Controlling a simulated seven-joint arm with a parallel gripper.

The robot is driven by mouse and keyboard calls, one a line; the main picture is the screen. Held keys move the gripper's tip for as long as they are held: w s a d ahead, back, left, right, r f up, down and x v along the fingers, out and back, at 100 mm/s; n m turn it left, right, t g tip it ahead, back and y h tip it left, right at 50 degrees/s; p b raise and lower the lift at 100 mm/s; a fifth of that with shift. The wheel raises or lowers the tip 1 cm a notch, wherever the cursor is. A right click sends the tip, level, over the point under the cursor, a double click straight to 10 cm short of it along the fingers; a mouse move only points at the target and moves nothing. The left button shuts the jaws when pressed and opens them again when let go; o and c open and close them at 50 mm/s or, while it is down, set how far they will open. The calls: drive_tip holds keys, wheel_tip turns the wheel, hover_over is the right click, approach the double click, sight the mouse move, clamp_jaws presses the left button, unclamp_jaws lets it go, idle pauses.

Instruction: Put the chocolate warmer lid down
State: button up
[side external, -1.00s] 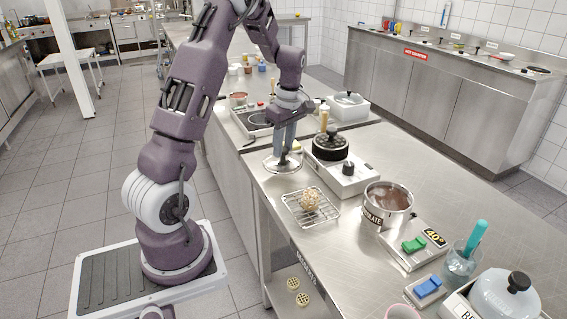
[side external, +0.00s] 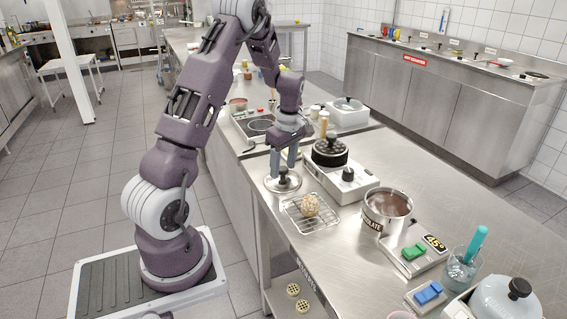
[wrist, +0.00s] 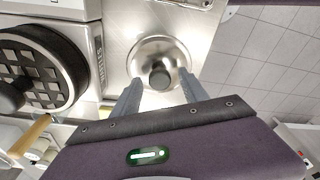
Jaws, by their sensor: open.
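The chocolate warmer lid (side external: 284,185) is a shiny round metal lid with a black knob. My gripper (side external: 283,164) is just above the lid. Its grey fingers (wrist: 160,92) are spread on either side of the knob, with visible gaps, and hold nothing. The open chocolate pot (side external: 386,207), labelled and filled with brown chocolate, stands to the right.
A wire rack (side external: 300,222) with a nut-covered ball (side external: 310,205) is close in front of the lid. The bench's left edge is close to the lid.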

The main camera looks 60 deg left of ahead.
wheel_tip(320, 180, up, 12)
drive_tip(key=d, duration=0.1)
drive_tip(key=s+d+r+m+t, duration=0.2)
drive_tip(key=d+r+m, duration=0.45)
drive_tip(key=d, duration=0.55)
drive_tip(key=s+d+r+m+t+h, duration=0.1)
drive_tip(key=s+d+m+t, duration=0.3)
drive_tip(key=s+d+m, duration=1.1)
drive_tip(key=shift+s+d+m, duration=0.25)
drive_tip(key=shift+d+m, duration=0.2)
drive_tip(key=shift+d, duration=0.05)
